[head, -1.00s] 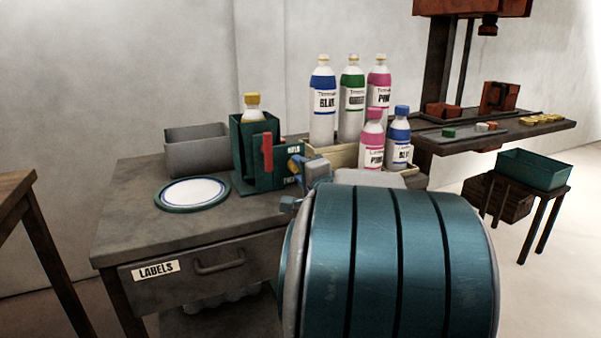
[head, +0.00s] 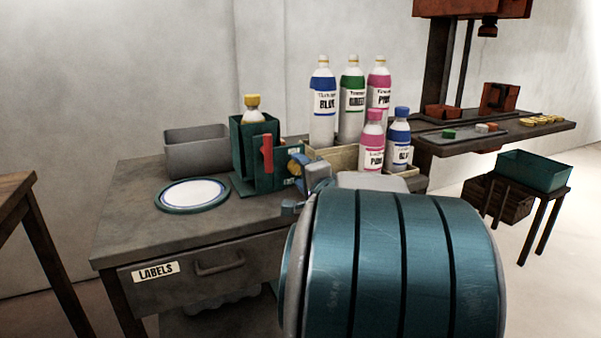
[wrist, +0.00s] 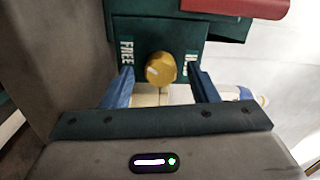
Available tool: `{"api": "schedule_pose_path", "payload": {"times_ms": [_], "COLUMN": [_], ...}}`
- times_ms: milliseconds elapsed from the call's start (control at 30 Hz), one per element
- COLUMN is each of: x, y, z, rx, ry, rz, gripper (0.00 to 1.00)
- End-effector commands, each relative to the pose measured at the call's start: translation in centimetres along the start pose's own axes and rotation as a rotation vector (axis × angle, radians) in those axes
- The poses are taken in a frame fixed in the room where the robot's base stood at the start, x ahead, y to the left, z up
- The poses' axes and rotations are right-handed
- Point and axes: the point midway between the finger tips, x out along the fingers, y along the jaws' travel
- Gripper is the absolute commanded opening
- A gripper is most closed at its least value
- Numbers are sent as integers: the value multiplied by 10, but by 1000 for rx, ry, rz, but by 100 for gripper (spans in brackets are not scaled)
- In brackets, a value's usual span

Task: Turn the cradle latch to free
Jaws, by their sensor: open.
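The green cradle (head: 247,147) stands on the grey bench and holds a bottle with a yellow cap (head: 252,101). A red handle (head: 267,153) is on its front; its edge shows as a red bar (wrist: 235,7) in the wrist view. The latch is a round yellow knob (wrist: 161,69) on the cradle's green face, with a FREE label (wrist: 126,51) to its left and a partly hidden label to its right. My gripper (wrist: 160,76) is open, its blue fingers on either side of the knob. Gaps show between fingers and knob. The knob's exact setting is hard to read.
A grey bin (head: 197,153) and a round white plate with a green rim (head: 192,194) are left of the cradle. The bench front left is clear.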

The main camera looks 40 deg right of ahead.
Motion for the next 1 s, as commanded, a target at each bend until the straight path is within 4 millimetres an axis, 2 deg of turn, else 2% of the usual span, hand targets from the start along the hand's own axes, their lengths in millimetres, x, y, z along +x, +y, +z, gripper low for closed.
{"api": "schedule_pose_path", "payload": {"times_ms": [167, 400, 600, 800, 1000], "x": [-29, -85, -119, -133, -134], "y": [-3, -4, -2, 0, 0], "z": [-1, -1, -1, 0, 0], "rx": [1, 1, 1, 1, 1], "ry": [3, 3, 4, 1, 0], "rz": [-1, -2, -1, 0, 0], "gripper": [53, 53, 53, 53, 53]}}
